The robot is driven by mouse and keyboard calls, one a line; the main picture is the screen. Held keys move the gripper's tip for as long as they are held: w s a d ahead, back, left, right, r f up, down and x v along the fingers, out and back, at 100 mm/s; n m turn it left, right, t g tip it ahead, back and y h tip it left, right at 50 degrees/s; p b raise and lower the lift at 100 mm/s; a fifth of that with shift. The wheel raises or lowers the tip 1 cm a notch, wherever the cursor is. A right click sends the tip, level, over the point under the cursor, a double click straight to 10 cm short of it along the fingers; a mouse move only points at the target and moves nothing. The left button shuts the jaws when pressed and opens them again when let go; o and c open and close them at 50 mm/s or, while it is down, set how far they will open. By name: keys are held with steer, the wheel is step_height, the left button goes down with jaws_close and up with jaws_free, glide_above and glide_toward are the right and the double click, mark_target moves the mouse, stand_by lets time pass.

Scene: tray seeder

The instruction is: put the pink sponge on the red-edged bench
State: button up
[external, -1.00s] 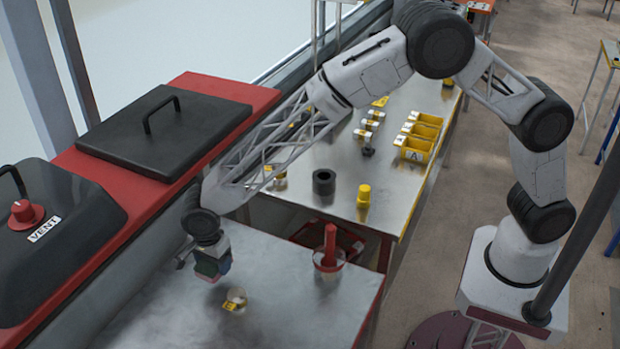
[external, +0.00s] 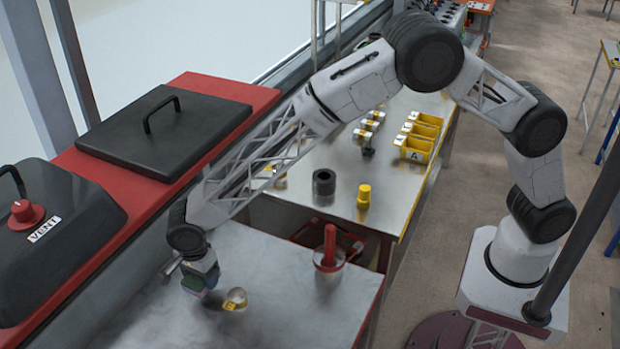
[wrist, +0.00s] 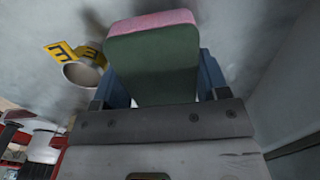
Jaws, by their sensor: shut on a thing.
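My gripper (external: 198,279) is shut on the pink sponge (wrist: 150,22), which has a dark green layer. In the wrist view the sponge sits between the blue fingers, its pink face at the far end. In the external view it is low over the near grey metal tabletop (external: 260,265); I cannot tell if it touches. A long red edge (external: 240,93) runs along the bench at left, beside black lids. Another bench with an orange-red edge (external: 482,5) stands at the far back. I cannot tell which is the one named.
A small cup with a yellow label (external: 235,299) stands just right of my gripper. A red-handled container (external: 329,257) is further right. A second metal table (external: 290,205) beyond holds a black cylinder (external: 324,182), a yellow bottle (external: 364,196) and yellow bins (external: 413,148). The near tabletop's front is clear.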

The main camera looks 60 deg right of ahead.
steer(key=shift+f, duration=2.25)
steer(key=shift+f, duration=0.2)
steer(key=o, duration=0.9)
steer(key=shift+r, duration=0.15)
steer(key=shift+r, duration=2.8)
steer(key=shift+r, duration=0.1)
